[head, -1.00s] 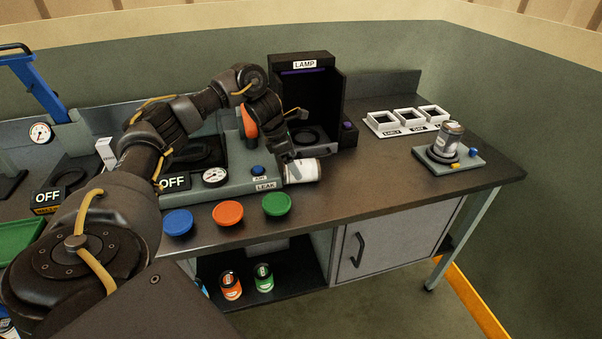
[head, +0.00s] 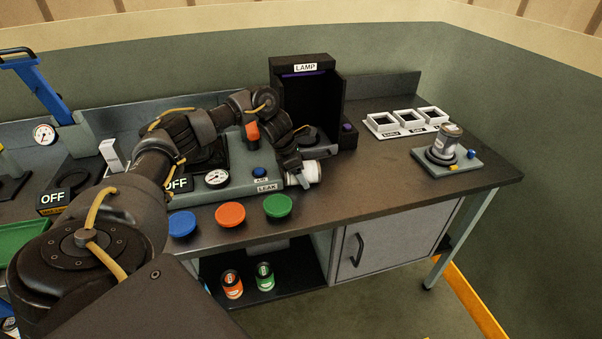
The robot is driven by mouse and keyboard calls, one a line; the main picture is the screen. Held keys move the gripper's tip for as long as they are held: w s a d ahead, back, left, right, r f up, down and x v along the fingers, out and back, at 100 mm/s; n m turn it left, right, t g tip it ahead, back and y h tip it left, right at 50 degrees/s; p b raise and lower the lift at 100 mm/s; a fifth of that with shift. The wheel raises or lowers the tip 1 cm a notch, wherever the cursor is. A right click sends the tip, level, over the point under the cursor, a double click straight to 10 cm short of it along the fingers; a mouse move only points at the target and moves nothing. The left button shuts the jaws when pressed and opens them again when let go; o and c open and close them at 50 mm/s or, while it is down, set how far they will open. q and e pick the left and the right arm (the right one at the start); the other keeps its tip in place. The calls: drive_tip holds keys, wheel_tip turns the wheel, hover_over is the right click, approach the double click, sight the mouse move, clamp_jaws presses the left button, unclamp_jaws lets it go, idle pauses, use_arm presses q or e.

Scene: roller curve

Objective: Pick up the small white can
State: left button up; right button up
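A small white can (head: 314,172) lies on its side at the front of the table, just right of the LEAK station. My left gripper (head: 303,177) is at its left end, with a finger in front of the can and hiding part of it. I cannot tell whether the fingers are closed on the can or only beside it, nor whether the can touches the table. My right gripper is not in view.
The LEAK station (head: 240,184) with its gauge is close on the left, and the black LAMP box (head: 305,100) stands behind. Blue, orange and green discs (head: 278,206) line the front edge. A silver can (head: 446,141) stands on a fixture at right. Table between is clear.

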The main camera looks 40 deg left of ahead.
use_arm(q)
drive_tip(key=c, duration=0.6)
